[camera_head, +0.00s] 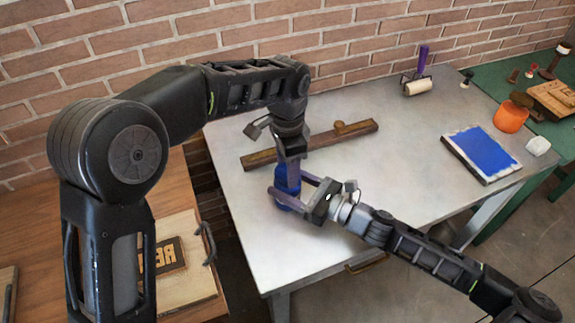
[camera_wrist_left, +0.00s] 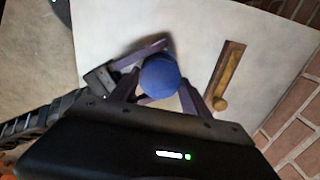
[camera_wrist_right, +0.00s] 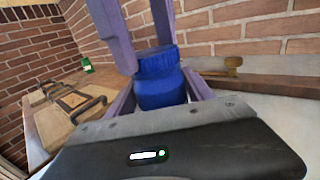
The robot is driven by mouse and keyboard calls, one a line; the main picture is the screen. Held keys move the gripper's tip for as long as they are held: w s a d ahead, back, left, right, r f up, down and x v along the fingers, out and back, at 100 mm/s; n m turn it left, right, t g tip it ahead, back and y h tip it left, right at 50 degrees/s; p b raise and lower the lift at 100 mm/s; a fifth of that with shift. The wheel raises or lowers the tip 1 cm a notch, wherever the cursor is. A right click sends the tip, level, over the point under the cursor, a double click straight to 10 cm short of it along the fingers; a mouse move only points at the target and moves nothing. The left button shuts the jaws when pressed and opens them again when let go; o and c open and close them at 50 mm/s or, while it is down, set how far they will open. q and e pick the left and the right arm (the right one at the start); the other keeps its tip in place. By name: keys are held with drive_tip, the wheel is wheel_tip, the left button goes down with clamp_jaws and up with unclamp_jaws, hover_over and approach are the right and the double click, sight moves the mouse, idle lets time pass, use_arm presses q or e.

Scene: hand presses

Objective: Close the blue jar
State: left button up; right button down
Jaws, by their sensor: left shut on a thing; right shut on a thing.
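The blue jar (camera_head: 285,203) stands upright on the grey metal table, near its left side. Its body (camera_wrist_right: 161,92) sits between the fingers of my right gripper (camera_head: 293,190), which comes in low from the right and is shut on it. The round blue lid (camera_wrist_left: 160,76) is at the top of the jar, and my left gripper (camera_head: 289,168) is shut on it from above. In the right wrist view the lid (camera_wrist_right: 157,60) looks seated on or touching the body; I cannot tell whether it is screwed tight. The fingers hide part of the jar.
A wooden bar with a knob (camera_head: 345,137) lies behind the jar. A purple-handled roller (camera_head: 417,83) and a blue ink slab (camera_head: 482,152) are farther right. A wooden bench (camera_head: 30,225) with a framed block stands left. The table's middle is clear.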

use_arm(q)
drive_tip(key=m, duration=0.5)
drive_tip(key=shift+m, duration=0.4)
drive_tip(key=m, duration=1.6)
drive_tip(key=shift+m, duration=0.3)
drive_tip(key=m, duration=0.2)
drive_tip(key=shift+m, duration=0.4)
drive_tip(key=m, duration=0.4)
drive_tip(key=shift+m, duration=0.4)
